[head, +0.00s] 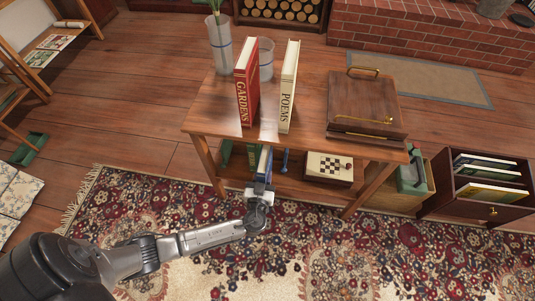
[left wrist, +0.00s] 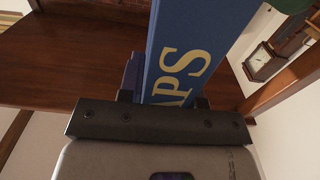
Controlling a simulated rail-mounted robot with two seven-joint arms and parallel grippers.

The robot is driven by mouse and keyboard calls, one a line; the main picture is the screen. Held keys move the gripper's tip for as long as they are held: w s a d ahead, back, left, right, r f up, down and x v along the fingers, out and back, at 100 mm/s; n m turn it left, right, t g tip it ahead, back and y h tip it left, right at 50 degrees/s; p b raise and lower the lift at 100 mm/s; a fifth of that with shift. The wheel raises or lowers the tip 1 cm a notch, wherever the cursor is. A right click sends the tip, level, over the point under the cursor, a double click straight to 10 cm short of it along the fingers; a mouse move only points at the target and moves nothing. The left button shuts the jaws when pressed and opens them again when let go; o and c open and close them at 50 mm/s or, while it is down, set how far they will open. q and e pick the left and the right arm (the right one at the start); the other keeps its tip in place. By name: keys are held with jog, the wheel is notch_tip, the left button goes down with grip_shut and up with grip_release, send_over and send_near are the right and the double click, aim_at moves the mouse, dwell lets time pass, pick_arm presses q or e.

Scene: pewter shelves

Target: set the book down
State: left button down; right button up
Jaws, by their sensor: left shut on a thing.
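The blue book (left wrist: 195,50), with yellow letters "APS" visible on its spine, stands up between the fingers of my left gripper (left wrist: 163,100). In the head view the blue book (head: 264,162) is partly under the front edge of the wooden table (head: 205,122), at its lower shelf. My left gripper (head: 261,187) is shut on it from the front. I cannot tell whether the book's bottom touches the shelf. My right gripper is not in view.
A red "GARDENS" book (head: 246,85), a cream "POEMS" book (head: 289,88) and a wooden box (head: 366,102) stand on the tabletop. On the lower shelf are a green book (head: 226,152), a blue object (head: 284,161) and a chessboard box (head: 328,167).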

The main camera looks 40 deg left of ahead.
pick_arm(q)
jog(key=w+a+f+b, duration=0.3)
jog(key=w+a+b, duration=0.2)
jog(key=w, duration=0.5)
jog(key=shift+w+a+f, duration=0.15)
jog(key=shift+w+a, duration=0.05)
jog(key=shift+a, duration=0.45)
jog(key=shift+f+b, duration=0.15)
jog(key=shift+b, duration=0.15)
jog(key=c, duration=1.3)
grip_release()
jog(key=shift+f, duration=0.1)
jog(key=o, duration=0.5)
